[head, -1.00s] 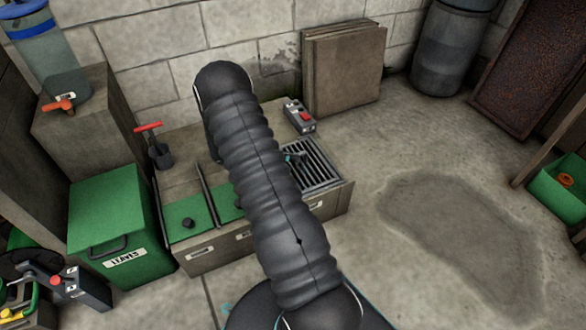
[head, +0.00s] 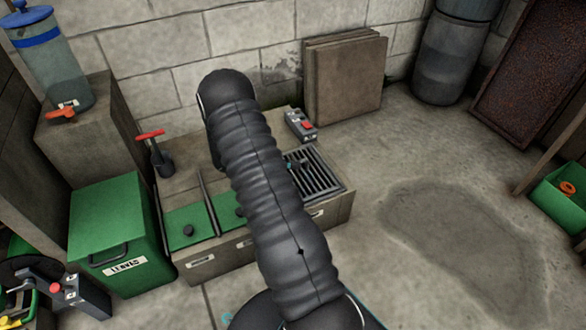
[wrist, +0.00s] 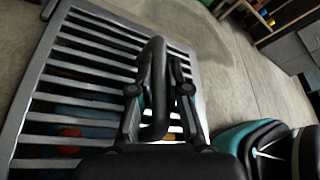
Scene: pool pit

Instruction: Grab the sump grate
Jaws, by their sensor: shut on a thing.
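The sump grate (head: 328,187) is a square of pale metal bars at the right end of the low bench in the head view. It fills the left of the wrist view (wrist: 30,80), with a dark looped handle (wrist: 157,60) standing up from it. My gripper (wrist: 158,89) is shut on this handle, one finger on each side. In the head view my arm hides most of the gripper and part of the grate. I cannot tell whether the grate is raised from its seat. Orange and blue things show between the bars in the wrist view.
A red-button box (head: 301,126) stands behind the grate, and brown panels (head: 345,78) lean on the wall. A green LEAVES bin (head: 112,235) is at left. The floor at right is open, with a dark patch (head: 455,228).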

